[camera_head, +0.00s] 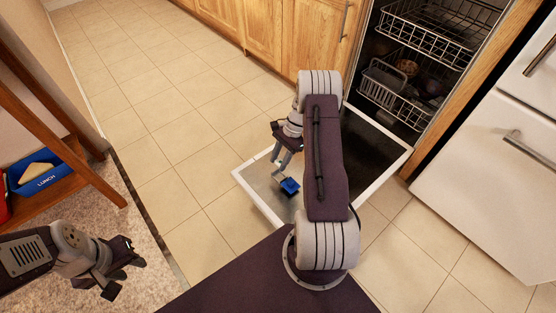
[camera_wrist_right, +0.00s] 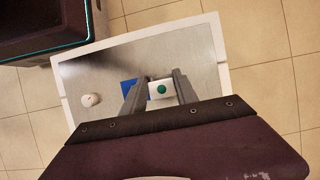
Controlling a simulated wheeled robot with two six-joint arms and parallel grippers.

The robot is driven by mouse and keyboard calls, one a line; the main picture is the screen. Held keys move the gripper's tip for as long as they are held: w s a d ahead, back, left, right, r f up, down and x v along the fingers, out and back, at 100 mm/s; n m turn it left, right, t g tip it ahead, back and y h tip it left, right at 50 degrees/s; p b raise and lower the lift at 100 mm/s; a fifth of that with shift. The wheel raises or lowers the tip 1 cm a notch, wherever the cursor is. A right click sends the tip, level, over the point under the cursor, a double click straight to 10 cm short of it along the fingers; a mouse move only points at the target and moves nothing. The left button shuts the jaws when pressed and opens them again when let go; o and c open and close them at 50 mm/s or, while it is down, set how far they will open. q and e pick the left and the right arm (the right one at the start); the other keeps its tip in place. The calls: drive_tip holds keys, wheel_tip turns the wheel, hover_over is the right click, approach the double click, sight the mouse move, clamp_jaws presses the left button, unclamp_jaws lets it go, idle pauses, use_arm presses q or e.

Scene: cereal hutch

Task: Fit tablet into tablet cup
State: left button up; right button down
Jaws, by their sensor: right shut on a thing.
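A white tablet with a green dot (camera_wrist_right: 161,89) sits between the fingers of my right gripper (camera_wrist_right: 160,82), which is shut on it. A blue part (camera_wrist_right: 128,88), which looks like the tablet cup, shows just left of the tablet, partly behind a finger. In the head view the blue cup (camera_head: 289,187) lies on the open dishwasher door, just below my right gripper (camera_head: 282,172). I cannot tell whether the tablet touches the cup. My left gripper (camera_head: 126,275) is open and empty at the lower left.
The dishwasher door (camera_head: 254,181) is lowered, with a pale rim. A white round knob (camera_wrist_right: 91,99) lies on it, left of the cup. Loaded racks (camera_head: 393,101) stand inside the dishwasher. The floor between is clear.

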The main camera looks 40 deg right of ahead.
drive_tip(key=shift+a+f+b, duration=0.1)
drive_tip(key=shift+f+b, duration=2.35)
drive_tip(key=shift+b, duration=0.05)
drive_tip(key=shift+f+b, duration=0.5)
drive_tip(key=shift+f, duration=0.75)
drive_tip(key=shift+s+a+f, duration=0.1)
drive_tip(key=shift+a+f, duration=0.05)
drive_tip(key=shift+f, duration=0.15)
drive_tip(key=c, duration=0.9)
unclamp_jaws()
drive_tip(key=shift+o, duration=0.2)
drive_tip(key=p+v, duration=0.6)
drive_tip(key=v, duration=0.3)
drive_tip(key=shift+p, duration=0.3)
drive_tip(key=shift+r, duration=0.15)
